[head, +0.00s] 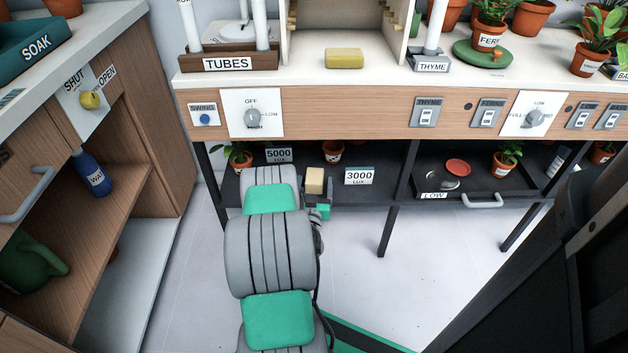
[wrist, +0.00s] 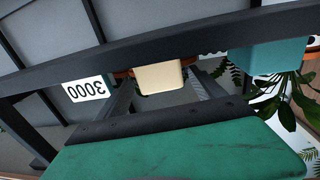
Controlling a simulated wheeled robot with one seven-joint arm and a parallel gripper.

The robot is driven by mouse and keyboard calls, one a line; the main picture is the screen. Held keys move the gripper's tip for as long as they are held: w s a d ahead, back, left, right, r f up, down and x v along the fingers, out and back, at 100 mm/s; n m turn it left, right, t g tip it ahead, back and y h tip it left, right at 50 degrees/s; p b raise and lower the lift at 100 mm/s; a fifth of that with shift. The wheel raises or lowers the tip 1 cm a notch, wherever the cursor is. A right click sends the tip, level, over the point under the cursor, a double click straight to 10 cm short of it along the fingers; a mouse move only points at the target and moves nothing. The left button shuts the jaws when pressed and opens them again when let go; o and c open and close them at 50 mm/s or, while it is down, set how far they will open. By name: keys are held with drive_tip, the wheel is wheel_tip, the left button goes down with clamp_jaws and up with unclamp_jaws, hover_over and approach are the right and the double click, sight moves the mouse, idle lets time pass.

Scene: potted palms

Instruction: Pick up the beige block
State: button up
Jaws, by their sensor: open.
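The beige block (head: 315,180) is a small pale box at the front of the dark lower shelf (head: 372,200) under the bench, between the 5000 and 3000 lux signs. In the wrist view the block (wrist: 160,77) lies between the tips of my two open fingers, with a gap on each side. My gripper (head: 318,194) is at the block in the head view, partly hidden by my own arm. It holds nothing. The block's underside is hidden in the head view.
The 3000 lux sign (head: 359,176) stands close right of the block; the 5000 sign (head: 278,155) is behind left. A terracotta pot (head: 332,152) stands behind. A dark tray (head: 470,180) is further right. A yellow block (head: 344,58) lies on the bench top.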

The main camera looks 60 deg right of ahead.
sight(314, 175)
drive_tip(key=shift+r+x, duration=0.2)
drive_tip(key=shift+x, duration=0.8)
drive_tip(key=shift+w+d+p, duration=0.3)
drive_tip(key=shift+d+p, duration=0.05)
drive_tip(key=shift+d, duration=0.15)
drive_tip(key=c, duration=1.5)
drive_tip(key=shift+c, duration=0.2)
